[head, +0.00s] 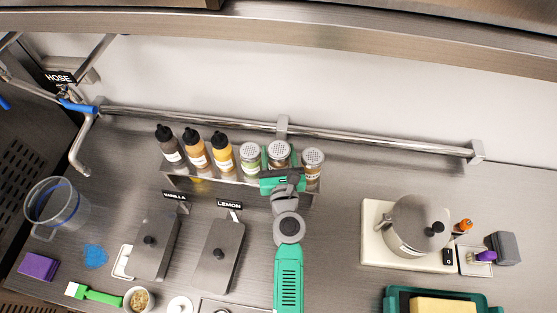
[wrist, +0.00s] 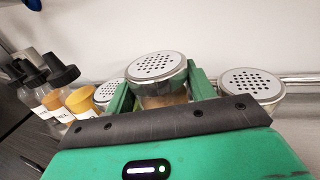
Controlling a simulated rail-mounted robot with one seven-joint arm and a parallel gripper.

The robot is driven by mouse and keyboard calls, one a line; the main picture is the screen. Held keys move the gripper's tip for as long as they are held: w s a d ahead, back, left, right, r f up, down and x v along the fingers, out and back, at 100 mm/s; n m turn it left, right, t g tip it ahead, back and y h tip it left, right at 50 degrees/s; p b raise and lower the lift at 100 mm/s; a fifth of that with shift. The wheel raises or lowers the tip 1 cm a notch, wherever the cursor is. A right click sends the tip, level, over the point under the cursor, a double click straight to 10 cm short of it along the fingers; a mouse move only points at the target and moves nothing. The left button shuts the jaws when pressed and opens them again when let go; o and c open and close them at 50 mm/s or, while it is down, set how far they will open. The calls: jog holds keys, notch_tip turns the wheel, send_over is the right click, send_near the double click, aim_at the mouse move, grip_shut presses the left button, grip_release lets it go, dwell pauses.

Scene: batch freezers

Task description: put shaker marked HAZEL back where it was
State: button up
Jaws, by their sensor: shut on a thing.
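My gripper (head: 279,160) is at the rack on the back of the counter, shut on a shaker (head: 279,149) with a perforated metal lid. In the wrist view this shaker (wrist: 158,77) stands upright between the green fingers (wrist: 155,92). Its label is hidden by my gripper, so I cannot read HAZEL on it. Another shaker (head: 250,155) stands to its left and one more (head: 313,160) to its right. The rack (head: 230,183) runs along under them. I cannot tell whether the held shaker rests on the rack floor.
Several squeeze bottles (head: 195,148) fill the rack's left part. A rail (head: 380,140) runs along the wall behind. Lidded pans marked VANILLA (head: 156,248) and LEMON (head: 222,257) lie in front. A steel pot (head: 415,224) stands at right; the counter between it and my arm is bare.

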jog(key=f+b, duration=0.3)
jog(key=shift+w+f, duration=0.25)
jog(key=shift+w, duration=0.1)
jog(key=shift+s+f+b, duration=0.15)
jog(key=shift+f+b, duration=0.15)
jog(key=shift+r, duration=0.3)
jog(key=shift+f, duration=0.25)
jog(key=o, duration=0.7)
jog(key=shift+r, duration=0.25)
jog(key=s+d+p, duration=0.1)
jog(key=s+p, duration=0.1)
jog(key=s, duration=0.9)
jog(key=shift+s+d, duration=0.15)
jog(key=shift+s, duration=0.25)
